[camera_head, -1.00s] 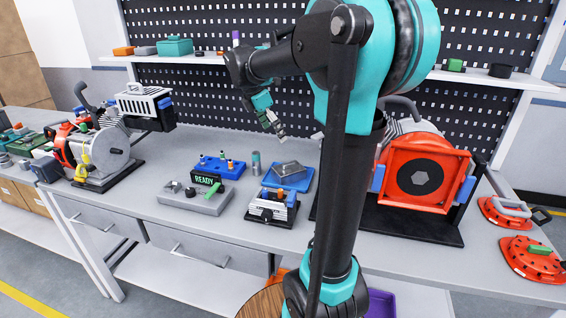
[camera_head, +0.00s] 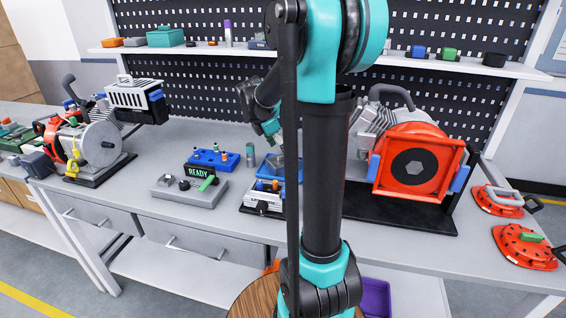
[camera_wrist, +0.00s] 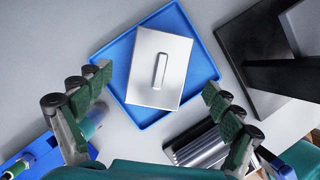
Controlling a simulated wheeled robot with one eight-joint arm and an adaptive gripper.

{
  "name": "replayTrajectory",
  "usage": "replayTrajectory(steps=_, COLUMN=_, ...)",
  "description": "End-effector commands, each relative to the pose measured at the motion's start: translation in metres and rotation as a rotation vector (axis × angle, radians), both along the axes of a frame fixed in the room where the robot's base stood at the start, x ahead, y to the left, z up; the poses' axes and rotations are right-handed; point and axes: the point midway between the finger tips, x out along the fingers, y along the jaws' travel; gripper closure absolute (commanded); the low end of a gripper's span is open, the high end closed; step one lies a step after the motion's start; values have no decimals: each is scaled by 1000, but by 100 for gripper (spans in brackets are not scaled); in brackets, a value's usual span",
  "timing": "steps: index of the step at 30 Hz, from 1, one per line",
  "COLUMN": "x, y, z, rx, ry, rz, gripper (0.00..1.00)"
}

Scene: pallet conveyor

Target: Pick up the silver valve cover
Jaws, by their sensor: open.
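The silver valve cover (camera_wrist: 150,83) is a flat, shiny rectangular plate with a raised bar handle in its middle. It lies slightly turned on a blue tray (camera_wrist: 103,60) in the wrist view. My gripper (camera_wrist: 160,98) is open above it, with one green-padded finger to the left and one to the right. The fingers are apart from the cover, nearer the camera. In the head view my gripper (camera_head: 274,138) hangs just over the blue tray (camera_head: 292,172), and my arm hides most of the cover.
A silver-and-black block (camera_head: 263,198) stands in front of the tray. A small grey cylinder (camera_head: 250,155) is to its left, with a blue holder (camera_head: 212,159) and a READY panel (camera_head: 190,190) farther left. A large orange machine (camera_head: 418,165) on a black base stands to the right.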

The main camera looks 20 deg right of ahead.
Motion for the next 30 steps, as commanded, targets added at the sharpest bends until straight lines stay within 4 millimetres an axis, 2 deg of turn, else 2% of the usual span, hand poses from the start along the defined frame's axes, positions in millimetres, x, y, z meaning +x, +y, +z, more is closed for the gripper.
replayTrajectory(steps=7, x=3, y=-10, z=-33, rx=0, ry=1, rz=-1, gripper=8)
replayTrajectory(steps=11, x=3, y=-12, z=-40, rx=0, ry=0, rz=0, gripper=8)
replayTrajectory(steps=17, x=3, y=-13, z=-41, rx=0, ry=0, rz=0, gripper=8)
replayTrajectory(steps=20, x=3, y=-13, z=-41, rx=0, ry=0, rz=0, gripper=18)
replayTrajectory(steps=30, x=3, y=-13, z=-40, rx=0, ry=0, rz=0, gripper=60)
